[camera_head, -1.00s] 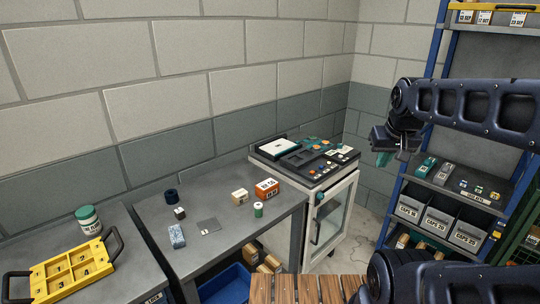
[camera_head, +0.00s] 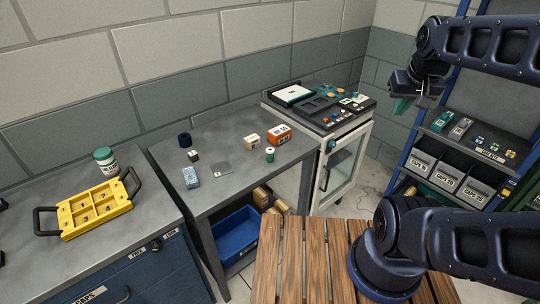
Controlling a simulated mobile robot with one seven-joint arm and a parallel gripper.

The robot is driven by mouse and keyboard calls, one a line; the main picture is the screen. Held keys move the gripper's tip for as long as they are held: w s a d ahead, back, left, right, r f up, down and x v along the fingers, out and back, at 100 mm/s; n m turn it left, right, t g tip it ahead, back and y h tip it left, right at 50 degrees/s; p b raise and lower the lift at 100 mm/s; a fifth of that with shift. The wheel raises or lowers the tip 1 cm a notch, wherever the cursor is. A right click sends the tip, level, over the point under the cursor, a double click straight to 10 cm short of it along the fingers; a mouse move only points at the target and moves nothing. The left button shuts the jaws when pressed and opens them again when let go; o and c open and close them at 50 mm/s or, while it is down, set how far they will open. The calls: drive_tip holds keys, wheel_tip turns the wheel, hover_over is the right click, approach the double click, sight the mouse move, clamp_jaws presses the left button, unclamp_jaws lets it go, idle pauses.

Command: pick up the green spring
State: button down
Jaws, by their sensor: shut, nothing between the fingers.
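A small green cylindrical piece with a pale top (camera_head: 270,154) stands on the grey table (camera_head: 215,190), near its right end. It is the likeliest green spring in view, but it is too small to make out coils. My gripper (camera_head: 402,104) is at the upper right, raised in front of the blue shelf rack. Its teal fingers point down, shut and empty. It is well to the right of the green piece and apart from everything on the table.
A dark cabinet top (camera_head: 330,118) with small parts adjoins on the right. A yellow tray (camera_head: 95,208) lies left. The table's front middle is clear.

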drive_tip(key=c, duration=0.9)
unclamp_jaws()
drive_tip(key=shift+c, duration=0.2)
drive_tip(key=shift+w, duration=0.1)
